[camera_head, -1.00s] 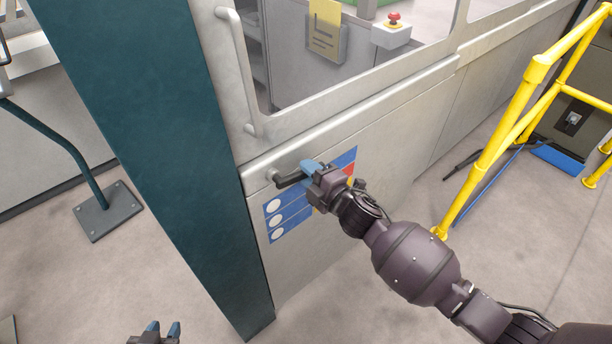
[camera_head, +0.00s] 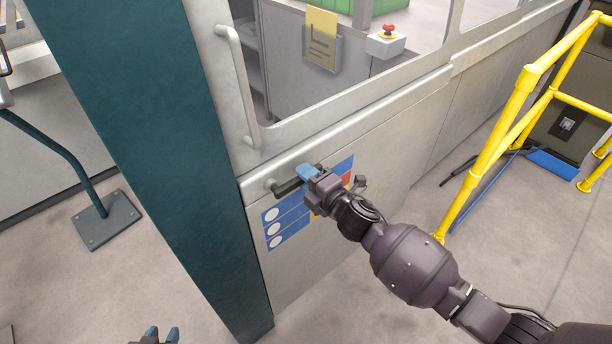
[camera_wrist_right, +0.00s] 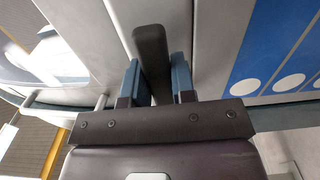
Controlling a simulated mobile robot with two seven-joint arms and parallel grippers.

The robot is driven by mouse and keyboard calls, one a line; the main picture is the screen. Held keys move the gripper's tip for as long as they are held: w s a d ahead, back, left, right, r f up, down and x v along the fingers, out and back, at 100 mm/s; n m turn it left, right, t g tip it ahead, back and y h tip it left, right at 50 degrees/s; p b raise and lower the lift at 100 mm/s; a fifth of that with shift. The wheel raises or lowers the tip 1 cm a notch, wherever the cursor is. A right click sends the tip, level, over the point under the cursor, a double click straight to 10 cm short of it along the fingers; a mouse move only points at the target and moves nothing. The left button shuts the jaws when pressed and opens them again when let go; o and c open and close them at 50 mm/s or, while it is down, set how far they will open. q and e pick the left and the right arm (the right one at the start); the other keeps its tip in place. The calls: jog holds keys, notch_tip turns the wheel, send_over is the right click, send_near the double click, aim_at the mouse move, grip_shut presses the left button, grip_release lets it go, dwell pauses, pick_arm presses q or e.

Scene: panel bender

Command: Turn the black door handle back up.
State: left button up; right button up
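The black door handle (camera_head: 287,187) sticks out from a round pivot on the grey door panel, below the window. It lies close to level, its right end slightly higher in the head view. My right gripper (camera_head: 308,175) is at its free end, which its blue fingers partly hide.
A teal pillar (camera_head: 165,150) stands just left of the handle. A vertical grey grab bar (camera_head: 237,85) is above it. A blue label with white circles (camera_head: 288,220) is on the panel below.

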jog(key=o, duration=0.4)
jog(key=v, duration=1.1)
jog(key=shift+w, duration=0.1)
dwell(0.3)
jog(key=s+d+f+m+h, duration=0.2)
jog(key=d+m+h, duration=0.25)
jog(key=m, duration=0.45)
jog(key=s+d+f+m+h, duration=0.25)
jog(key=d+m, duration=0.25)
jog(key=m, duration=0.4)
jog(key=s+d+f+m+g+h, duration=0.1)
jog(key=s+d+f+m, duration=0.1)
jog(key=s, duration=0.3)
jog(key=s+d+f+m+g+h, duration=0.1)
jog(key=s+d+f+m, duration=0.1)
jog(key=s+d+f, duration=0.1)
jog(key=s+d+f+m+g+h, duration=0.1)
jog(key=s+d+f+m, duration=0.1)
jog(key=s+f, duration=0.3)
jog(key=shift+s+d+h, duration=0.15)
jog(key=shift+s+h, duration=0.25)
jog(key=shift+s, duration=1.1)
